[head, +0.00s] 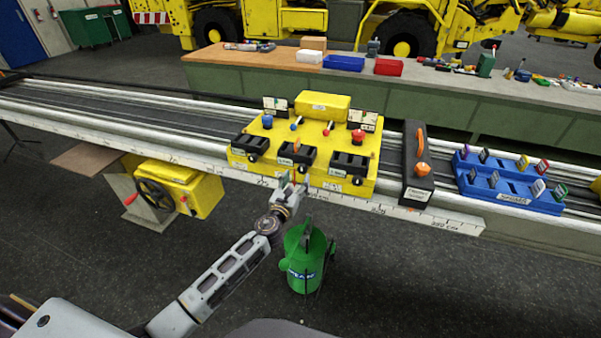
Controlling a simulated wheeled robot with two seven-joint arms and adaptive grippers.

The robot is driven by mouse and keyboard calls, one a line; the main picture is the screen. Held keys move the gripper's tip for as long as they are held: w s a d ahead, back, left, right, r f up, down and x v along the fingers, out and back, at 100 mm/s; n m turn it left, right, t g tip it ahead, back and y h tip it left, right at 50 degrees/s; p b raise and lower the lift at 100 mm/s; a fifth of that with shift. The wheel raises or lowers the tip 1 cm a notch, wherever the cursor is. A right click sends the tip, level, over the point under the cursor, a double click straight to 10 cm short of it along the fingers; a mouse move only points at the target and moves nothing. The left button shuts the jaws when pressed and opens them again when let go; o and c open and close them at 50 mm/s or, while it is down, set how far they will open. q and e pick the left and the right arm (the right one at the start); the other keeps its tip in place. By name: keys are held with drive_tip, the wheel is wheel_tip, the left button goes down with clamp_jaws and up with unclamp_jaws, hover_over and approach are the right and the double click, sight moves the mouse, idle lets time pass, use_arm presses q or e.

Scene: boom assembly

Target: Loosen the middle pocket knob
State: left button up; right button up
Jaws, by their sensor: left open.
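A yellow console (311,112) sits on the rail with three black pockets along its front. The middle pocket (299,154) has an orange piece (296,144) standing in it. The left pocket (249,145) and the right pocket (349,164) each have a small dark knob at the front. My left gripper (292,178) is open just in front of and below the middle pocket, at the console's front face. The middle pocket's knob is at or behind the fingertips and is hard to make out; I cannot tell whether they touch it. My right gripper is out of view.
A black case with an orange handle (417,165) and a blue rack of cards (509,182) stand right of the console. A green canister (304,262) stands below my left gripper. A yellow handwheel box (178,190) is at the left. A workbench (240,62) runs behind the rail.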

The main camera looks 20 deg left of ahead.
sight(302, 170)
use_arm(q)
drive_tip(key=shift+w+d, duration=0.1)
drive_tip(key=shift+w, duration=2.55)
drive_tip(key=shift+c, duration=0.2)
drive_tip(key=c, duration=1)
